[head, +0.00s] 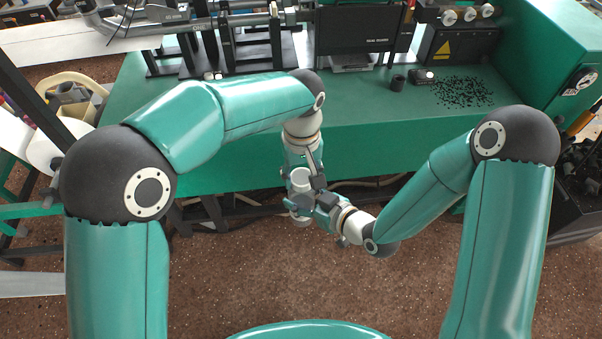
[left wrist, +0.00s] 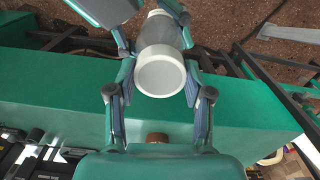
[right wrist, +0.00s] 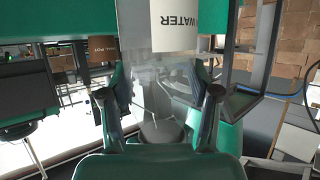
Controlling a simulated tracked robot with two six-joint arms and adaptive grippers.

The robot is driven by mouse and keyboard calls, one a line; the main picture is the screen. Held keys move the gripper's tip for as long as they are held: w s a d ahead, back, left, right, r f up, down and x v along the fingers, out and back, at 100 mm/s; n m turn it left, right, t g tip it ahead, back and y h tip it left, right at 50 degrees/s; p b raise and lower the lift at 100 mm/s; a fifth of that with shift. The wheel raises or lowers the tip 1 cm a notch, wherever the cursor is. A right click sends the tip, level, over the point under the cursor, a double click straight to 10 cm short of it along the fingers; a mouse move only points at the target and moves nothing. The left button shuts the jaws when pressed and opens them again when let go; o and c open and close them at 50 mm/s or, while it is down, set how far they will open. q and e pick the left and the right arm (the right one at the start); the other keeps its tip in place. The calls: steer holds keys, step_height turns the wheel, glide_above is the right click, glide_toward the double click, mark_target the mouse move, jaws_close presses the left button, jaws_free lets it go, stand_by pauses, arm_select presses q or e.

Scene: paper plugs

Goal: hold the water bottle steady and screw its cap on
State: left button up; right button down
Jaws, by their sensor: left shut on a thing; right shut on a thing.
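The water bottle (right wrist: 150,75) is clear, with a white label reading WATER (right wrist: 180,26), upside down in the right wrist view. Its round white cap (left wrist: 160,76) faces the left wrist camera. In the head view the cap (head: 299,177) shows small, in front of the green bench. My left gripper (left wrist: 158,80) is shut on the cap, one finger at each side. My right gripper (right wrist: 161,80) is shut around the clear bottle body; its fingers also show beyond the cap in the left wrist view. The grippers are close together and hide part of the bottle.
A beige bin (head: 75,95) is at the left. The brown floor in front is open.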

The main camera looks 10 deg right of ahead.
arm_select(q)
steer(key=m, duration=0.6)
steer(key=shift+m, duration=0.4)
steer(key=m, duration=0.8)
steer(key=o, duration=1.4)
steer(key=shift+c, duration=0.2)
step_height(320, 180, up, 12)
steer(key=shift+w+f, duration=0.1)
steer(key=shift+f, duration=0.05)
